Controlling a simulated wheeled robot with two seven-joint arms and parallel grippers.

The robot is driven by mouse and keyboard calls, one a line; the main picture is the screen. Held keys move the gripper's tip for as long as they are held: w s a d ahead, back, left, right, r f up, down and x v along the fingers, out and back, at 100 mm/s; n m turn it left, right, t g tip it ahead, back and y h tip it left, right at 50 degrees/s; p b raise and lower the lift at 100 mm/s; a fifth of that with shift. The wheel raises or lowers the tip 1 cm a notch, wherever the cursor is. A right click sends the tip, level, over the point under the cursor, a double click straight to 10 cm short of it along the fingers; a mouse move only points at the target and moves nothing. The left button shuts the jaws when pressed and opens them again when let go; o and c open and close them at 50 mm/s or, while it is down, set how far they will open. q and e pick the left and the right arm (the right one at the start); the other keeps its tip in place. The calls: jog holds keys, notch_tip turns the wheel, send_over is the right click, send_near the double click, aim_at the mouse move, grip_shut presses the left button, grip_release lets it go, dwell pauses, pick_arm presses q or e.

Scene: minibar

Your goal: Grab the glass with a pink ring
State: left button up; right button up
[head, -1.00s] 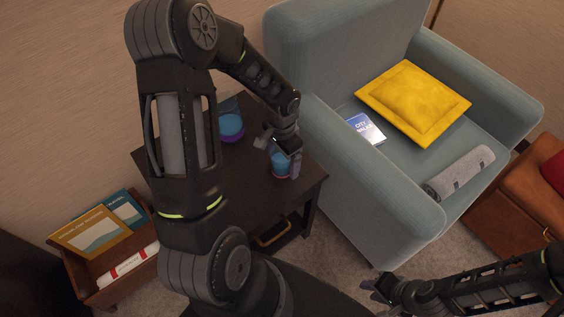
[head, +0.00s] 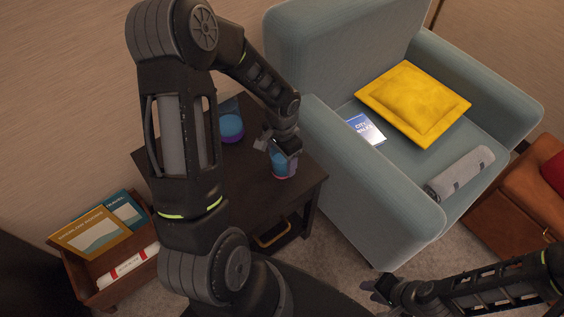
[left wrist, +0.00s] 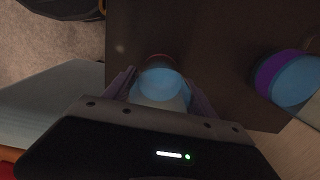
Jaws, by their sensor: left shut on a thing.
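A glass with blue contents and a pinkish ring near its base (head: 284,170) stands at the right end of the dark side table. My left gripper (head: 283,150) is shut on it from above, partly hiding it in the head view. In the left wrist view the held glass (left wrist: 161,84) sits between the two fingers, with a dark reddish ring at its far edge. A second glass with blue contents and a purple ring (head: 231,128) stands farther back on the table. It also shows at the right of the left wrist view (left wrist: 290,80). My right gripper (head: 381,289) is low at the bottom right, away from the table.
The dark side table (head: 262,195) is clear in front of the glasses. A blue-grey armchair (head: 340,195) stands close on its right, holding a yellow cushion (head: 412,100), a booklet (head: 367,130) and a rolled grey towel (head: 460,173). A wooden magazine box (head: 110,280) is at lower left.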

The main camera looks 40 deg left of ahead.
pick_arm(q)
jog(key=c, duration=1.2)
jog(key=shift+o, duration=0.2)
jog(key=shift+r, duration=0.25)
notch_tip(320, 180, up, 10)
jog(key=p, duration=0.1)
jog(key=shift+f, duration=0.25)
jog(key=shift+w, duration=0.1)
dwell(0.7)
